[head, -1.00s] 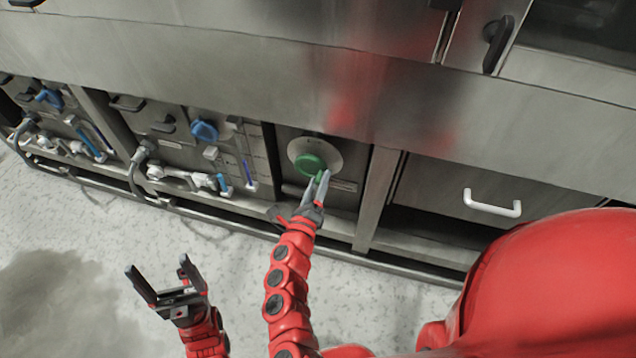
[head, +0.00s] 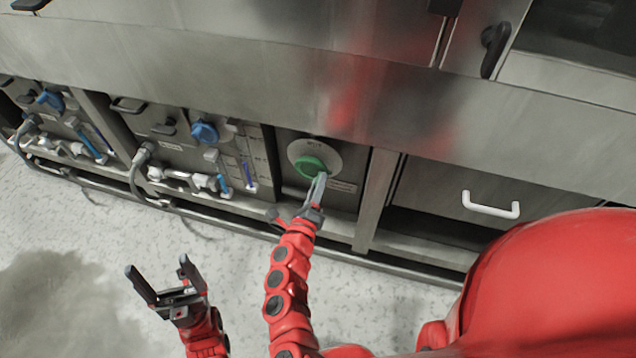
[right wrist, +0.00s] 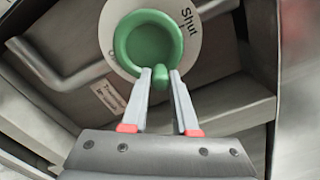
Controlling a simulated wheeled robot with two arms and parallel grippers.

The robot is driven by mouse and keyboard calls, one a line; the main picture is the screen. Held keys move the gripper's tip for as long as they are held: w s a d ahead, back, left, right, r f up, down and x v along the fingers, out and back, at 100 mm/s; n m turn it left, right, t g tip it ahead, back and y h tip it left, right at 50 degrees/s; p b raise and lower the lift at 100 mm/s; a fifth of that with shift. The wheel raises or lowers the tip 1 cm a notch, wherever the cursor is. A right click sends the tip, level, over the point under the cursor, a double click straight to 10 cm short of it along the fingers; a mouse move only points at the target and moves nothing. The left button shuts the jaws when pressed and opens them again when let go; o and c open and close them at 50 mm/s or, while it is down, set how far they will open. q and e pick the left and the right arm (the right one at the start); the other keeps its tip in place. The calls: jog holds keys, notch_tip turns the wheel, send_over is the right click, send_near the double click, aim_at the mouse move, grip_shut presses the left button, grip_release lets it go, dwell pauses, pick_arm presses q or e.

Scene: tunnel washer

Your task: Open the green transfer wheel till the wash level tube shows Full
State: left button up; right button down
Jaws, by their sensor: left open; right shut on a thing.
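The green transfer wheel (head: 309,166) sits on a round pale plate in a steel panel. In the right wrist view the wheel (right wrist: 150,42) is a green ring with a small knob at its lower rim, and the plate beside it reads "Shut". My right gripper (head: 320,176) is shut on this knob; its two fingers (right wrist: 161,76) flank it. My left gripper (head: 164,270) is open and empty above the floor.
Blue valve knobs (head: 204,132) and grey pipes (head: 185,177) are on the panels to the left. A white handle (head: 491,208) is on the panel to the right. A steel ledge overhangs the panels. The speckled floor (head: 120,235) in front is clear.

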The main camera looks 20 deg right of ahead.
aim_at(309, 164)
jog(key=n+p, duration=0.1)
jog(key=r+n+p, duration=0.1)
jog(key=n, duration=0.1)
jog(key=r+n+p, duration=0.1)
jog(key=n, duration=0.1)
jog(key=shift+w+a, duration=0.15)
jog(key=shift+a, duration=0.05)
jog(key=n+p, duration=0.2)
jog(key=n, duration=0.1)
jog(key=shift+w+a+r+n+p, duration=0.15)
jog(key=shift+a+r+n+p, duration=0.1)
jog(key=shift+r+n+p, duration=0.15)
jog(key=n, duration=0.1)
jog(key=n+p, duration=0.2)
jog(key=shift+w+a+r+n, duration=0.25)
jog(key=shift+a+r+n, duration=0.05)
jog(key=shift+a, duration=0.05)
jog(key=shift+w+a+n+p, duration=0.15)
jog(key=shift+a+n+p, duration=0.1)
jog(key=shift+n+p, duration=0.5)
jog(key=shift+w+a+n+p, duration=0.1)
jog(key=shift+a+n+p, duration=0.15)
jog(key=shift+n, duration=0.7)
jog(key=shift+w+a+n+p, duration=0.1)
jog(key=shift+a+n+p, duration=0.1)
jog(key=shift+n, duration=0.7)
jog(key=shift+f, duration=0.1)
jog(key=c, duration=0.7)
grip_release()
